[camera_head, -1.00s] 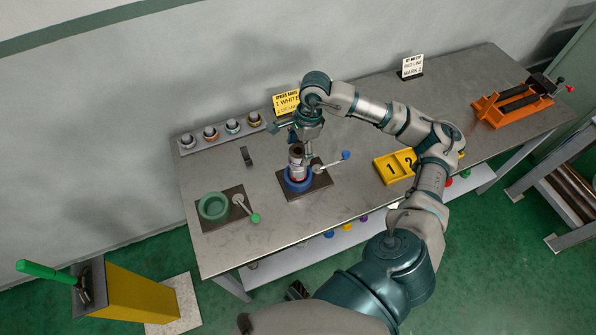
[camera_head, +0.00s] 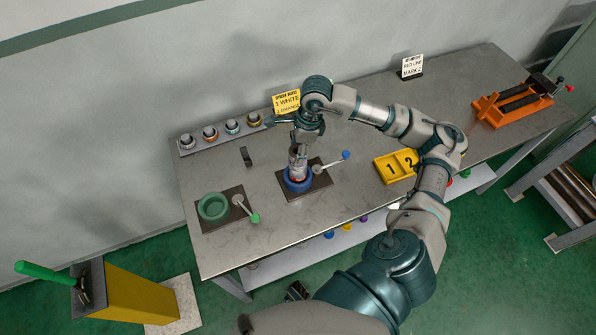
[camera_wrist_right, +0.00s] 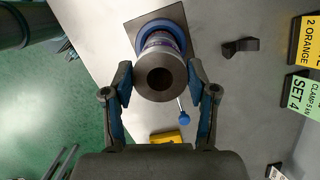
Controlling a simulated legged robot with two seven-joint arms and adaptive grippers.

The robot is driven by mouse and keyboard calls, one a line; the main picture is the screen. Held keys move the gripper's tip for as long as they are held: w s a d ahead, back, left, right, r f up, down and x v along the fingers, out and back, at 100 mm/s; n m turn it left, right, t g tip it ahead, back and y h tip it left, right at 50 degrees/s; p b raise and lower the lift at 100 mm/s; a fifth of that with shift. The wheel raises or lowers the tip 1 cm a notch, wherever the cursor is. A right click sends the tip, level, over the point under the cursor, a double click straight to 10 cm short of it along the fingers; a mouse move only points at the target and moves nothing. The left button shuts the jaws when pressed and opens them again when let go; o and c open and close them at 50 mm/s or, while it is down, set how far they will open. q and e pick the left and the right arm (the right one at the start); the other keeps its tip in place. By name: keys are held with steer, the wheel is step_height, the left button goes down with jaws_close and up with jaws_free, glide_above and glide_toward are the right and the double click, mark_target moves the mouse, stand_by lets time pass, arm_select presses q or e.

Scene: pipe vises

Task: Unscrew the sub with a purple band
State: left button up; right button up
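The sub (camera_head: 298,166) stands upright in the blue round vise (camera_head: 296,183) on a dark plate at the middle of the bench. In the right wrist view the sub (camera_wrist_right: 161,78) shows its dark, open top end, with a thin purple band (camera_wrist_right: 163,40) near the blue ring of the vise (camera_wrist_right: 157,27). My right gripper (camera_head: 299,146) is above the sub, pointing down. In the right wrist view its fingers (camera_wrist_right: 159,82) are on either side of the sub's top end, with small gaps visible. The left gripper is not recognisable in the head view.
A lever with a blue knob (camera_head: 346,155) sticks out right of the blue vise. A green vise (camera_head: 213,206) stands to the left. A rack with several rings (camera_head: 221,132), a yellow numbered tray (camera_head: 394,168) and an orange stand (camera_head: 511,106) are also on the bench.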

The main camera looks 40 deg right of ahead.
steer(key=c, duration=0.5)
steer(key=n, duration=0.3)
steer(key=shift+f+n+g+b, duration=0.15)
steer(key=shift+n+g+b, duration=0.25)
steer(key=shift+c, duration=0.2)
steer(key=n, duration=0.3)
steer(key=shift+n+g+b, duration=0.3)
steer(key=shift+g, duration=0.1)
steer(key=n+g+b, duration=0.1)
steer(key=n, duration=0.5)
steer(key=shift+b, duration=0.3)
arm_select(q)
steer(key=f, duration=0.1)
steer(key=s+f, duration=0.1)
steer(key=f, duration=0.1)
steer(key=shift+s+f, duration=0.1)
steer(key=shift+s, duration=0.1)
arm_select(e)
steer(key=shift+n, duration=0.5)
